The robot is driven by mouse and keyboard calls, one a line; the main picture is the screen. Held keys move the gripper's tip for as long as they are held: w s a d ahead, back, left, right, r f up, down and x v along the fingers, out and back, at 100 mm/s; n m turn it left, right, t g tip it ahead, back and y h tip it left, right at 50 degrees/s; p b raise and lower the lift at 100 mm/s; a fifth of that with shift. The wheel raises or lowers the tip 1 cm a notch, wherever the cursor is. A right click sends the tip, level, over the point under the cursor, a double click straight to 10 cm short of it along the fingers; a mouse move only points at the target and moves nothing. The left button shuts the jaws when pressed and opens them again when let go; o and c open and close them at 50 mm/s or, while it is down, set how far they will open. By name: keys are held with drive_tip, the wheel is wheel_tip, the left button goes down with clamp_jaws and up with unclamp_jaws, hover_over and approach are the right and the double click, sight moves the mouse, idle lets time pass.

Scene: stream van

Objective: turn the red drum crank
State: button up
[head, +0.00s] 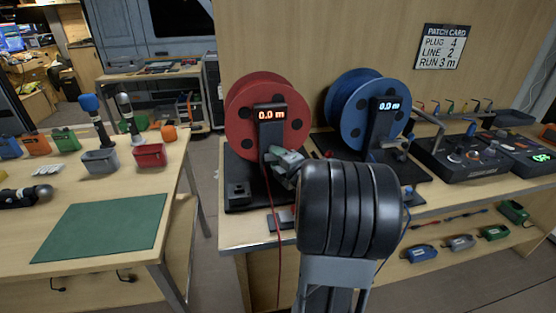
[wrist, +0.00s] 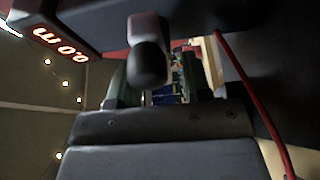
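The red drum (head: 240,110) stands on a dark base at the left end of the right-hand bench. Its display (head: 271,114) reads 0.0 m and also shows in the wrist view (wrist: 55,38). My gripper (head: 287,160) is at the lower front of the red drum, just below the display. In the wrist view, the dark rounded knob of the drum crank (wrist: 147,64) is close before my gripper, toward the left finger. The fingers stand apart with background showing between them. Whether they touch the knob cannot be told. In the head view my gripper hides most of the crank.
A blue drum (head: 342,100), also reading 0.0 m, stands to the right. A red cable (head: 272,215) hangs from the red drum past the bench edge. A patch card (head: 442,47) reads plug 4, line 2, run 3 m. A control desk (head: 470,158) stands farther right.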

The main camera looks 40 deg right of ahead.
clamp_jaws()
drive_tip(key=shift+r+n+p, duration=0.1)
drive_tip(key=shift+n+p, duration=0.2)
drive_tip(key=shift+n, duration=0.1)
